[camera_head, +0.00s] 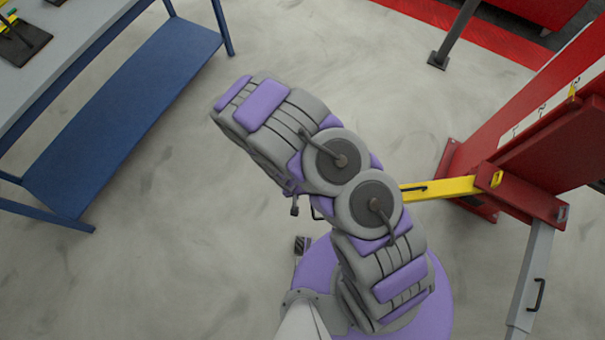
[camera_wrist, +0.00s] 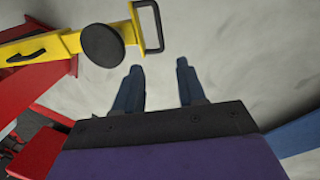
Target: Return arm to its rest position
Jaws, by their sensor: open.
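My gripper (camera_wrist: 158,68) shows in the wrist view with its two dark blue fingers apart and nothing between them. Grey floor lies beyond the fingertips. In the head view my grey and purple arm (camera_head: 285,125) is bent and raised over the floor in the middle. The gripper's fingers cannot be made out there.
A yellow lift arm (camera_head: 437,189) reaches from a red post (camera_head: 535,165) toward my arm. In the wrist view its round black pad (camera_wrist: 102,45) is just ahead and left of the fingers. A blue-framed bench (camera_head: 125,105) stands left; floor between is clear.

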